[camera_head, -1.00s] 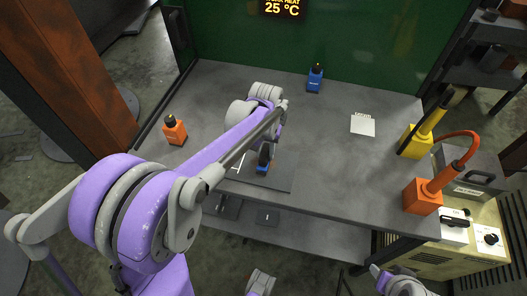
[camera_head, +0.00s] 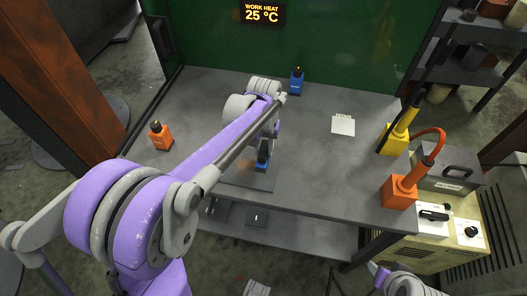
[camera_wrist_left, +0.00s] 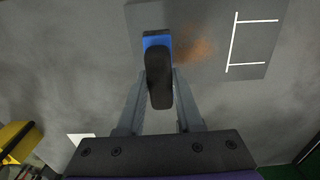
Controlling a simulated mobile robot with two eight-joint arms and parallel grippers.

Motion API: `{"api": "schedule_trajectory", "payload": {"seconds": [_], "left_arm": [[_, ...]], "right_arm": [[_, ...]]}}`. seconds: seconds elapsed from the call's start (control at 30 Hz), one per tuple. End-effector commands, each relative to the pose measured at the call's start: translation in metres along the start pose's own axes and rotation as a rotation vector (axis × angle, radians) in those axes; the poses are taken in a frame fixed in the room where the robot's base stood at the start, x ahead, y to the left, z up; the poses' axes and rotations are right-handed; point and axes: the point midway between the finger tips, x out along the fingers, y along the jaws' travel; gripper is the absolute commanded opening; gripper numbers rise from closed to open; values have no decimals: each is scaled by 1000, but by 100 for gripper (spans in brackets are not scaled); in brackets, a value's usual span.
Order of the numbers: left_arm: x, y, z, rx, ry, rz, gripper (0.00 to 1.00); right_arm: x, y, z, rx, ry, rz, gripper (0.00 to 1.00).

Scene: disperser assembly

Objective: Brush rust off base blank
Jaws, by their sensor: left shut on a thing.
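My left gripper (camera_wrist_left: 158,88) is shut on a brush with a dark handle (camera_wrist_left: 159,80) and a blue part (camera_wrist_left: 157,40). In the head view the brush (camera_head: 263,153) is over the dark base plate (camera_head: 262,181); whether it touches is unclear. The plate also shows at the top of the wrist view (camera_wrist_left: 220,20), with a brown rust patch (camera_wrist_left: 195,51) right of the brush and white lines (camera_wrist_left: 250,66) further right. In the head view the rust patch (camera_head: 244,165) is left of the brush. My right gripper is out of view.
The bench between plate and tools is clear.

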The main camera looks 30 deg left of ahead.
Motion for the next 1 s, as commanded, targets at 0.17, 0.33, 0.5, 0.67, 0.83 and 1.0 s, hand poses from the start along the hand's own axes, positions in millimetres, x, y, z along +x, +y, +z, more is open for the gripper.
{"api": "schedule_trajectory", "payload": {"seconds": [0.17,0.33,0.5,0.67,0.83,1.0], "left_arm": [[-20,1,-4,1,2,0,0],[-34,2,-6,2,1,0,0],[-39,2,-7,3,1,0,0],[-38,2,-7,3,0,0,0],[-38,2,-7,3,0,0,0],[-38,2,-7,2,0,0,0]], "right_arm": [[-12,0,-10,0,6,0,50],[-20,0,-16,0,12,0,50],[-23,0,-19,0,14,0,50],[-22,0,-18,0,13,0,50],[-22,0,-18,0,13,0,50],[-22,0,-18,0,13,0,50]]}}
